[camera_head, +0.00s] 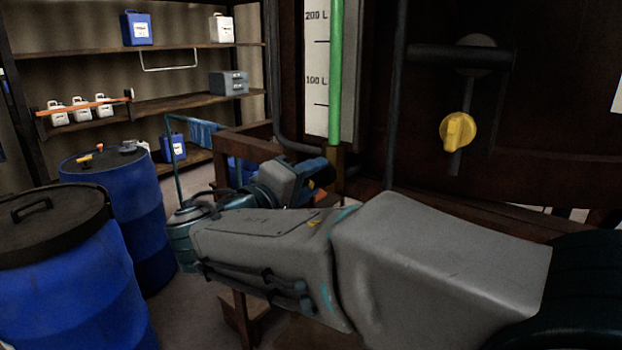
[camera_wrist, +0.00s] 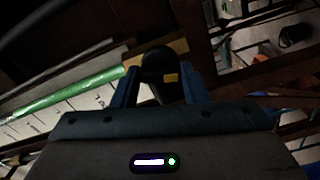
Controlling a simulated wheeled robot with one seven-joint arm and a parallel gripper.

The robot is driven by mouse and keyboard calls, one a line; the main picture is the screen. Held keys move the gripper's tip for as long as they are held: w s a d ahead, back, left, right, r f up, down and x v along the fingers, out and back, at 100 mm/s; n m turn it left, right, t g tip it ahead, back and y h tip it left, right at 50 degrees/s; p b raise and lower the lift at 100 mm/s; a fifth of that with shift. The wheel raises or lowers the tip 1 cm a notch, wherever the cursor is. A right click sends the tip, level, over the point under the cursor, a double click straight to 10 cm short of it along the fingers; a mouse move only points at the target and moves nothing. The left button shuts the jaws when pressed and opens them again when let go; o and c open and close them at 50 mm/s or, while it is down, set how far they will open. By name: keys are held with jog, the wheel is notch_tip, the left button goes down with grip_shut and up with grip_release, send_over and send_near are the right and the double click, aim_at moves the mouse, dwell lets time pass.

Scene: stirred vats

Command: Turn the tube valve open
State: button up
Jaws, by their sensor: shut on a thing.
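The green sight tube (camera_head: 336,70) stands upright in front of a white scale marked 100 L and 200 L. A tan fitting (camera_head: 337,162) is at its lower end. In the wrist view the green tube (camera_wrist: 80,95) runs in from the left to the tan fitting (camera_wrist: 134,60). My gripper (camera_wrist: 161,62) has its two blue fingers on either side of a dark rounded valve handle (camera_wrist: 157,66) with a yellow mark, beside that fitting. The fingers are shut on it. In the head view my arm and wrist hide most of the gripper and the handle.
A yellow knob (camera_head: 458,132) sits on the dark vat wall, right of the tube. Blue drums (camera_head: 85,285) stand at left. Shelves (camera_head: 190,101) with jugs are behind. A wooden beam (camera_wrist: 240,40) crosses close to the gripper.

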jog(key=shift+n+p, duration=0.4)
jog(key=shift+n, duration=1.2)
jog(key=shift+f, duration=0.1)
jog(key=o, duration=1)
jog(key=shift+s, duration=0.15)
jog(key=v, duration=1.4)
